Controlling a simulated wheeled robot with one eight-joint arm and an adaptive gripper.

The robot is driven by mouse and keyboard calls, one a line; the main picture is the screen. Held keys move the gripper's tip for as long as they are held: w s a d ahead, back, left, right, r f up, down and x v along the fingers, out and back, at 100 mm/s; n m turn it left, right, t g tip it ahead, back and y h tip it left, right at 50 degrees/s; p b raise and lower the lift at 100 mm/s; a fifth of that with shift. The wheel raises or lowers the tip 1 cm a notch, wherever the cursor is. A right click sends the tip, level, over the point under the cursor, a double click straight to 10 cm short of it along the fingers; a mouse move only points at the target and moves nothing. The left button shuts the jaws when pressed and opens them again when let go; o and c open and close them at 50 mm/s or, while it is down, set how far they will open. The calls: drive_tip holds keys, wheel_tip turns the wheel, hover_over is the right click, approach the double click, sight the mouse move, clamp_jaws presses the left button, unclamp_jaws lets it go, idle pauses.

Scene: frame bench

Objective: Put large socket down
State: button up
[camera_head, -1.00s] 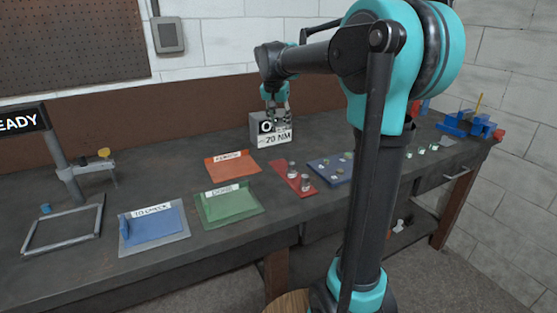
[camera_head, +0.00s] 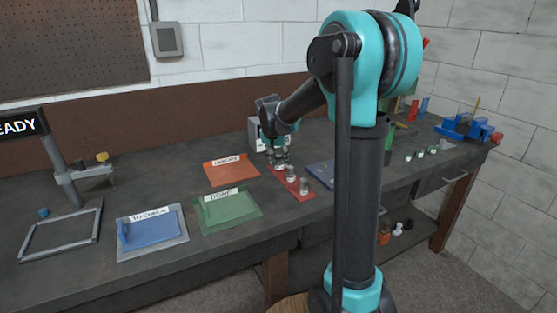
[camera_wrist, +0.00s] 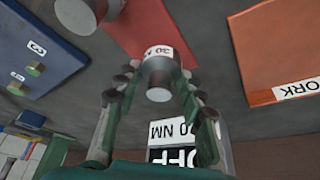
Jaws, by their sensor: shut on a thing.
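The large socket, a grey metal cylinder (camera_wrist: 160,78), is between my gripper's fingertips in the wrist view. My gripper (camera_wrist: 155,90) is shut on it, pointing down. In the head view my gripper (camera_head: 279,160) is at the far end of the red tray (camera_head: 281,176), and the socket is mostly hidden by the fingers. The red tray also shows in the wrist view (camera_wrist: 140,25), just beyond the socket. A white label reading about "30" is beside the socket's top. I cannot tell whether the socket touches the tray.
The box with the "OFF" and "20 NM" signs (camera_wrist: 175,132) is close behind my gripper.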

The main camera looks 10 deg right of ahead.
drive_tip(key=shift+f, duration=0.1)
drive_tip(key=o, duration=1.2)
drive_tip(key=shift+o, duration=0.2)
drive_tip(key=v, duration=1.2)
